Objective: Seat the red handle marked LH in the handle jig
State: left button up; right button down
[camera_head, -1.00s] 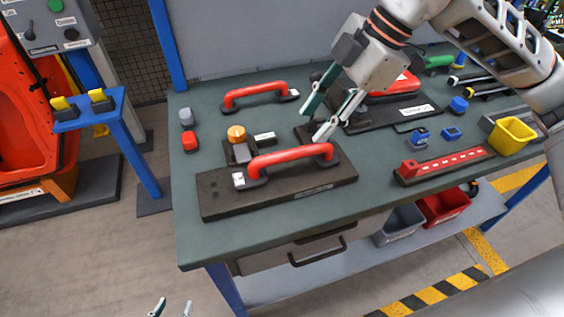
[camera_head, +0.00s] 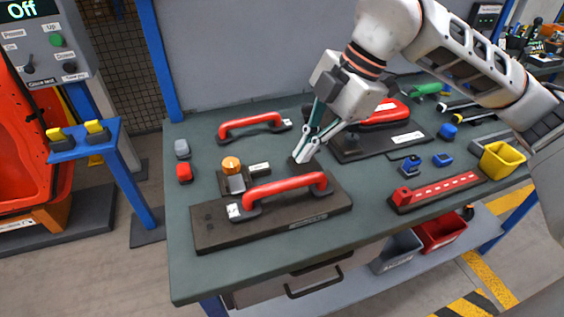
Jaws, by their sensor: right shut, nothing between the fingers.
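A red handle (camera_head: 280,187) lies along the dark handle jig (camera_head: 215,235), with both feet on its plate and a white tag at its left foot. The print on the tag is too small to read. I cannot tell whether its feet are fully down. Another red handle (camera_head: 249,124) lies on the bench behind, with a white tag at its right end. My right gripper (camera_head: 303,157) is shut and empty, pointing down just behind the right end of the jig's handle, apart from it as far as I can tell. My left gripper is out of view.
An orange-topped knob (camera_head: 231,164) stands behind the jig. Red (camera_head: 184,171) and grey (camera_head: 182,148) caps lie at left. A dark fixture with a red part (camera_head: 384,112) is behind my right gripper. A red bar (camera_head: 437,189) and yellow bin (camera_head: 503,161) are at right.

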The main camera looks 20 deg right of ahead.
aim_at(286, 181)
pick_arm(q)
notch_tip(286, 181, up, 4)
jog(key=p, duration=0.3)
pick_arm(e)
jog(key=w+a+r+n+g+h, duration=0.15)
jog(key=a+n+h, duration=0.25)
jog(key=n, duration=0.9)
jog(key=f+b, duration=0.1)
jog(key=f, duration=0.1)
jog(key=f+n+b, duration=0.1)
jog(key=f, duration=0.1)
jog(key=d+f+n+b, duration=0.1)
jog(key=f+b, duration=0.1)
jog(key=f, duration=0.1)
jog(key=shift+w+h, duration=0.2)
jog(key=shift+h, duration=0.1)
jog(key=shift+f, duration=0.5)
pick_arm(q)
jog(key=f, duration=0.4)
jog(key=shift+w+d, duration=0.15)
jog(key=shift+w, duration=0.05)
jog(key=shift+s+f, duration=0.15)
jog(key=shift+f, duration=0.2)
